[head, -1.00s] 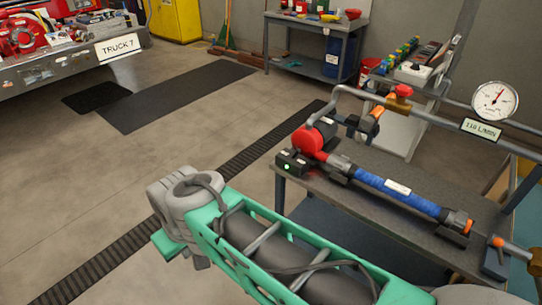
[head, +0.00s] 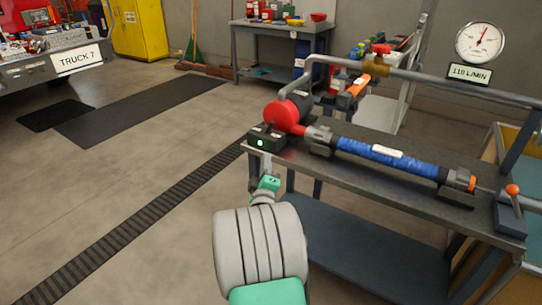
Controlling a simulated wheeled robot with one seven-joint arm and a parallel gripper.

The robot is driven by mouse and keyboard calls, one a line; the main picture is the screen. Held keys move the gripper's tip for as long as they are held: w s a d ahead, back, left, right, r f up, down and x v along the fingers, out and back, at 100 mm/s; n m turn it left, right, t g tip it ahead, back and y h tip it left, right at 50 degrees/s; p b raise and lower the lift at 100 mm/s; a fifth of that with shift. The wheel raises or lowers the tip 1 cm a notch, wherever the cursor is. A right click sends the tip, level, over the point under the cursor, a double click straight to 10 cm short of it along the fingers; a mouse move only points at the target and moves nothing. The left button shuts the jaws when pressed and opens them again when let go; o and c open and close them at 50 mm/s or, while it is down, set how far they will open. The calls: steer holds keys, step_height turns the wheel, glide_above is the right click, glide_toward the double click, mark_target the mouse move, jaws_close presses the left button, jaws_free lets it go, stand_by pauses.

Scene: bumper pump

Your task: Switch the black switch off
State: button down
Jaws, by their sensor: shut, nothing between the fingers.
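The black switch is a small black box (head: 272,139) with a lit green light on its front, at the left end of the grey bench. The position of its switch lever is too small to make out. The fingers look shut and empty. Whether the fingertips touch the box or the bench edge cannot be told.
Beside the box on the bench (head: 340,168) stand a red pump (head: 281,116) and a blue hose (head: 385,160) in black clamps. A grey pipe (head: 420,77) runs above to a round gauge (head: 481,42). Open floor lies to the left.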

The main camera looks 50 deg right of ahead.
steer(key=shift+s+d+f+n, duration=0.2)
steer(key=shift+s+n, duration=0.2)
steer(key=shift+s, duration=0.15)
glide_toward(271, 126)
steer(key=x, duration=0.7)
steer(key=shift+f, duration=0.1)
